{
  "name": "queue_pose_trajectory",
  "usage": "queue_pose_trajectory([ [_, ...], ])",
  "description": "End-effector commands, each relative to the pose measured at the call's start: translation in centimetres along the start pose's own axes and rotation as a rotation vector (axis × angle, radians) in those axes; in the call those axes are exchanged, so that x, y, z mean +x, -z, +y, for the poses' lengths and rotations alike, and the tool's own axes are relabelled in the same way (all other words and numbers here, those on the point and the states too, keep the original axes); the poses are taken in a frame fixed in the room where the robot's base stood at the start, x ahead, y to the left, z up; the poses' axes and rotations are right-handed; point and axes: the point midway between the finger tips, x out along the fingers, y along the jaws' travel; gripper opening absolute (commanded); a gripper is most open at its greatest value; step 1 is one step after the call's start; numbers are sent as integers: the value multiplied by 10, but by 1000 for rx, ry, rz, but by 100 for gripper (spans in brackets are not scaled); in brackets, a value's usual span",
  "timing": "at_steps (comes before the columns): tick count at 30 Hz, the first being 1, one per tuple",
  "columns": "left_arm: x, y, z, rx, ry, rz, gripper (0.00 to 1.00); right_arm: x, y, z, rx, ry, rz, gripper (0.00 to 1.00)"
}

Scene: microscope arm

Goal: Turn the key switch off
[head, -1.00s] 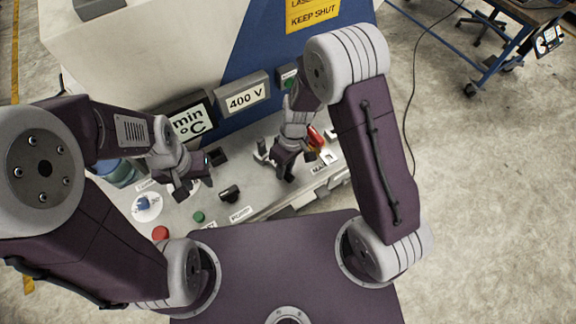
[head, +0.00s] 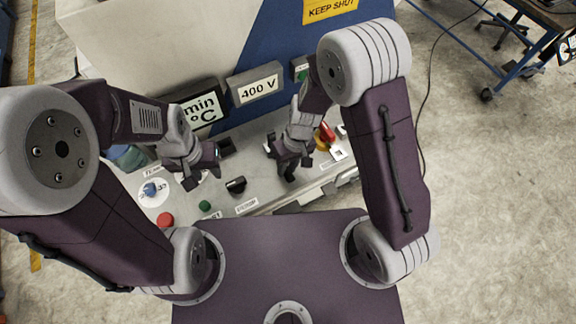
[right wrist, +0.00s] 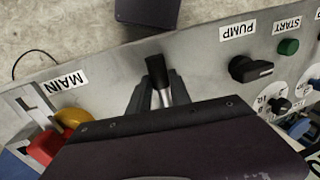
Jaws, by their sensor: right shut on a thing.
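My right gripper (head: 285,165) is low over the grey control panel (head: 255,176), between the PUMP knob and the MAIN switch. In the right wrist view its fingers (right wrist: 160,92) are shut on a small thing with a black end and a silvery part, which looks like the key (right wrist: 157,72). The finger and arm hide the key in the head view. I cannot tell the key's turned position or read a label for it. My left gripper (head: 203,168) hovers above the left part of the panel, apparently holding nothing; its finger gap is unclear.
The red MAIN handle (head: 327,132) on a yellow base is right of my right gripper. The black PUMP knob (head: 236,185), green START button (head: 205,206), red button (head: 165,219) and blue dial (head: 151,189) lie to the left. Displays (head: 256,88) stand behind.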

Motion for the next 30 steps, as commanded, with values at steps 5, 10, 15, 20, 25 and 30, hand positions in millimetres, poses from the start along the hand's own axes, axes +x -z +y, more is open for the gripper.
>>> queue_pose_trajectory([
  [5,0,0,0,0,0,0,36,-1,2,0,6,0,5,0],
  [10,0,0,0,0,0,0,36,-1,2,0,6,0,5,0],
  [15,0,0,0,0,0,0,36,0,1,0,5,0,4,46],
  [20,0,0,0,0,0,0,36,0,1,0,4,0,3,46],
  [25,-2,0,0,0,0,0,36,-10,1,-1,4,1,5,46],
  [30,-5,0,0,0,0,0,36,-48,2,-1,3,-1,9,46],
])
